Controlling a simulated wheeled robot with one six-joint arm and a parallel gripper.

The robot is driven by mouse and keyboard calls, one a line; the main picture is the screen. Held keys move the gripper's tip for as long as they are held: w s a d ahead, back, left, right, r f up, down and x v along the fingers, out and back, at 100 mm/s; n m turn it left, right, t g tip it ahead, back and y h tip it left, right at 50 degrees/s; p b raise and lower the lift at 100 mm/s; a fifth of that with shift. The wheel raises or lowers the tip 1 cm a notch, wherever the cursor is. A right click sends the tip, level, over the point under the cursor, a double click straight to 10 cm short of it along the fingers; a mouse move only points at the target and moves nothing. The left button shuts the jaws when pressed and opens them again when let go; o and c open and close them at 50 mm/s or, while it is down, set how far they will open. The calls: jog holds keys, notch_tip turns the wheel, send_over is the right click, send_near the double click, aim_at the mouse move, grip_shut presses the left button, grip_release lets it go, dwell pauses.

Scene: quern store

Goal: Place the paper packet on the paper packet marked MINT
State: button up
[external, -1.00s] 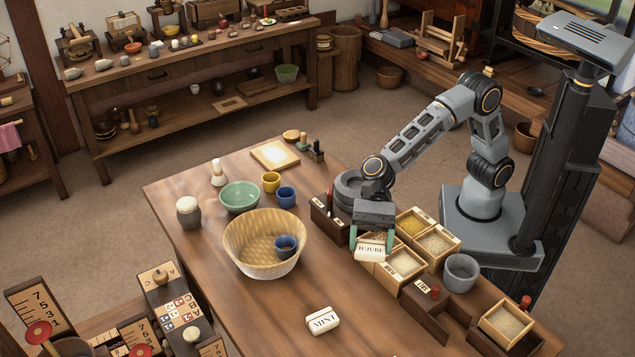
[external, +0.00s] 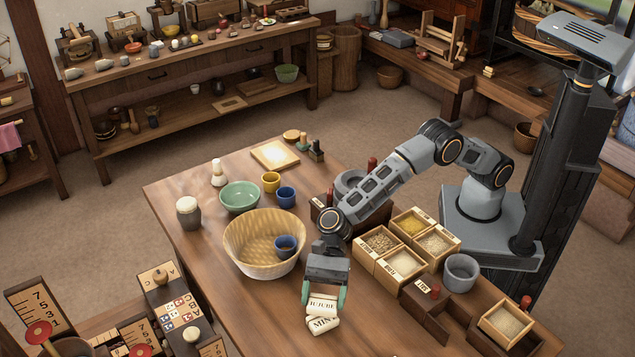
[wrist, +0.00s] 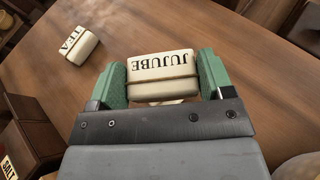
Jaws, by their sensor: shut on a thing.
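My gripper (external: 324,296) is shut on a cream paper packet marked JUJUBE (external: 322,304), with one green finger on each side. The packet also shows between the fingers in the wrist view (wrist: 163,75), its lettering upside down there. The paper packet marked MINT (external: 322,325) lies on the wooden table (external: 215,270) directly below the held packet in the external view. The JUJUBE packet hides its upper part. I cannot tell whether the two packets touch. In the wrist view the MINT packet is almost wholly hidden behind the held packet and the gripper.
A packet marked TEA (wrist: 74,43) lies apart in the wrist view. A wicker basket (external: 240,262) with a blue cup (external: 285,246) stands left of my arm. Wooden grain boxes (external: 405,268) and a grey pot (external: 461,272) are to the right. The table around the MINT packet is clear.

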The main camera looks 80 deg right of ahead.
aim_at(323, 307)
jog(key=shift+f, duration=1.6)
jog(key=shift+f+b, duration=0.15)
jog(key=shift+b, duration=0.2)
jog(key=shift+f, duration=0.15)
jog(key=o, duration=0.9)
jog(key=shift+r, duration=0.45)
jog(key=v, duration=1.2)
jog(key=shift+f, duration=0.2)
jog(key=shift+d, duration=0.1)
